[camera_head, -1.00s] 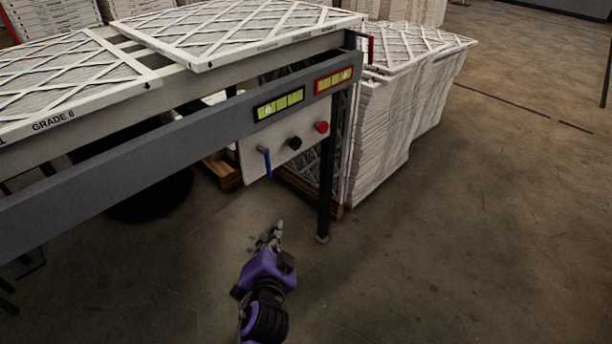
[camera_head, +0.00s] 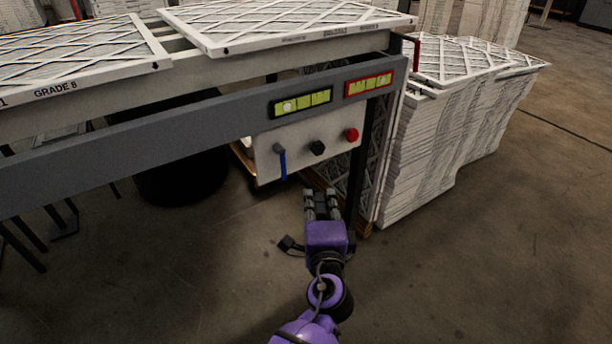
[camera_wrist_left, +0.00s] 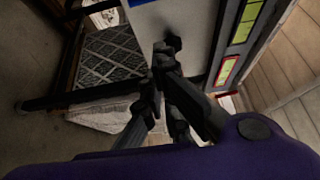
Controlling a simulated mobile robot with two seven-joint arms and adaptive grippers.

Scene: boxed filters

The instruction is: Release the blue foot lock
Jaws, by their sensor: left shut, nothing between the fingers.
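The blue lever (camera_head: 283,165) hangs straight down from its pivot on the white control panel (camera_head: 300,165), below the grey conveyor rail. A black knob (camera_head: 317,148) and a red button (camera_head: 351,134) sit to its right. My purple left gripper (camera_head: 322,192) is below and right of the lever in the head view, apart from it in the picture. Its fingers are shut and empty. In the left wrist view the dark fingers (camera_wrist_left: 160,65) reach over the panel, and a bit of blue (camera_wrist_left: 140,2), likely the lever, shows at the top edge. My right gripper is out of view.
The grey rail (camera_head: 200,124) carries two lit yellow-green displays and white filters marked GRADE 8. A dark table leg (camera_head: 357,178) stands right of the panel. A tall stack of filters (camera_head: 435,150) is farther right. Floor in front is clear.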

